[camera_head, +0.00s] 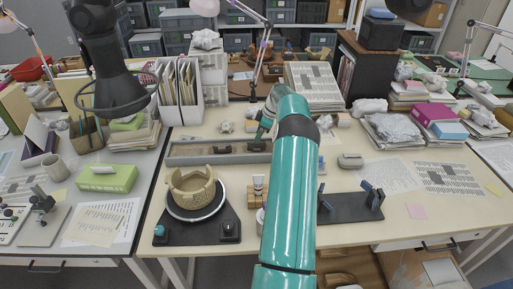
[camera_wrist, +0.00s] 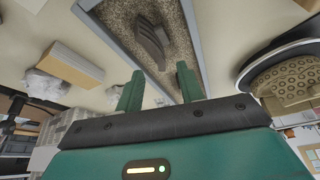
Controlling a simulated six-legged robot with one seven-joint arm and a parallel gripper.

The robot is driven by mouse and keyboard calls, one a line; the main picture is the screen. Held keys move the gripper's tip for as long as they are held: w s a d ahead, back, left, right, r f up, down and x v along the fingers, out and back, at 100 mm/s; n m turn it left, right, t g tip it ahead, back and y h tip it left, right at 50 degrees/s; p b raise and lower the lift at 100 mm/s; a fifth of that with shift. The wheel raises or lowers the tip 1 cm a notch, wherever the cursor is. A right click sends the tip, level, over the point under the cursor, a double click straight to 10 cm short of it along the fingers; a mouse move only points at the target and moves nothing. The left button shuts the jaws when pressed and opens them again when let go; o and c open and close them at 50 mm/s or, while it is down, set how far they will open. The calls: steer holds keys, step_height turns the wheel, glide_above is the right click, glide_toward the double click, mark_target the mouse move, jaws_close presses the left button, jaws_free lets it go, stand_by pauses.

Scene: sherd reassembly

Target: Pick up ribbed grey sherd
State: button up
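The ribbed grey sherd (camera_wrist: 152,42) lies on the speckled bed of a shallow tray in the wrist view. The tray (camera_head: 185,159) is long and grey in the head view, left of my arm; small dark pieces lie in it, too small there to tell which is ribbed. My gripper (camera_wrist: 158,88) is open, with its two green fingers apart and nothing between them. The sherd appears beyond the fingertips, roughly in line with the gap and not touching them. In the head view my teal arm hides part of the table.
A partly built tan pot (camera_head: 191,187) sits on a round turntable in front of the tray; it also shows at the right of the wrist view (camera_wrist: 290,85). A dark stand (camera_head: 345,208) is right of my arm. Paper stacks and boxes crowd the back.

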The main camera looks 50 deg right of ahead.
mark_target(257, 147)
steer(key=shift+x, duration=2.8)
jaws_close()
